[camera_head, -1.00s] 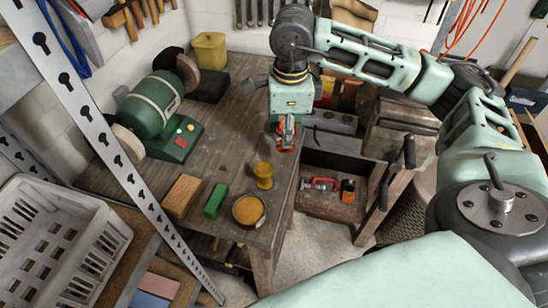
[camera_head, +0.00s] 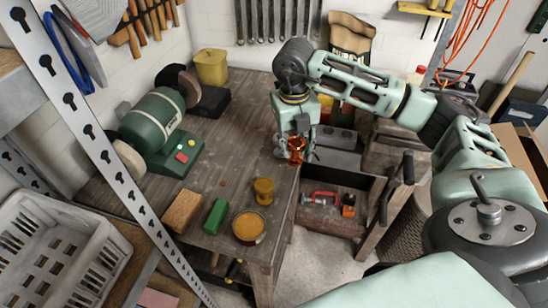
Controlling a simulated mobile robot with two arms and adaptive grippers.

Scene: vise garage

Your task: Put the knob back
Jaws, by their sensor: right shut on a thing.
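My right gripper (camera_head: 296,156) points down over the right edge of the workbench (camera_head: 225,145). A grey metal block with round holes (camera_head: 337,137), perhaps part of a vise, is just right of the gripper. My left gripper is not in view.
A green grinder (camera_head: 155,120) stands at the back left. A wood block (camera_head: 183,211), a green block (camera_head: 216,216), a yellow cup (camera_head: 263,190) and a round tin (camera_head: 249,227) are near the front edge. Black handles (camera_head: 408,167) stick up at right. The mid-bench is clear.

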